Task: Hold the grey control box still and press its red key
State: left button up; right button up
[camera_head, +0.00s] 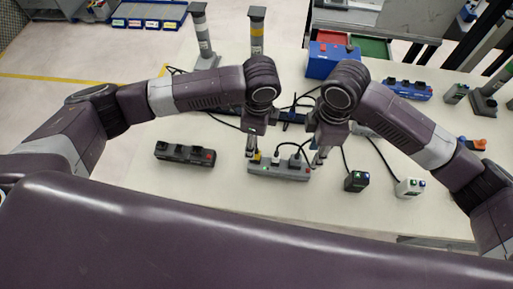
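The grey control box (275,174) lies on the table in front of me, long side left to right, with dark plugs and cables on its top. A small red key (306,170) shows near its right end. My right gripper (319,158) points down just beyond the box's right end, close to the red key. I cannot tell whether either gripper touches the box. The fingers are too small to show how far they are parted.
A dark box (185,154) with a red key lies left. A small black box (356,181) and a small white box (410,188) stand right. A blue box (328,64) and posts (203,35) stand behind. Cables cross the middle; the table's front is clear.

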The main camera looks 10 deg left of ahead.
aim_at(256, 159)
pick_arm(q)
jog(key=shift+s+d+f+g+h, duration=0.2)
jog(key=shift+s+d+f, duration=0.15)
jog(key=shift+s+f, duration=0.2)
jog(key=shift+s+d+f+g+h, duration=0.1)
jog(key=shift+s+d+f+h, duration=0.1)
jog(key=shift+s+d+f, duration=0.3)
notch_tip(256, 159, down, 8)
jog(key=shift+a+r, duration=0.1)
jog(key=shift+a, duration=0.05)
jog(key=c, duration=1.4)
pick_arm(e)
jog(key=shift+c, duration=0.4)
pick_arm(q)
jog(key=shift+w, duration=0.1)
jog(key=shift+c, duration=0.2)
pick_arm(e)
grip_shut()
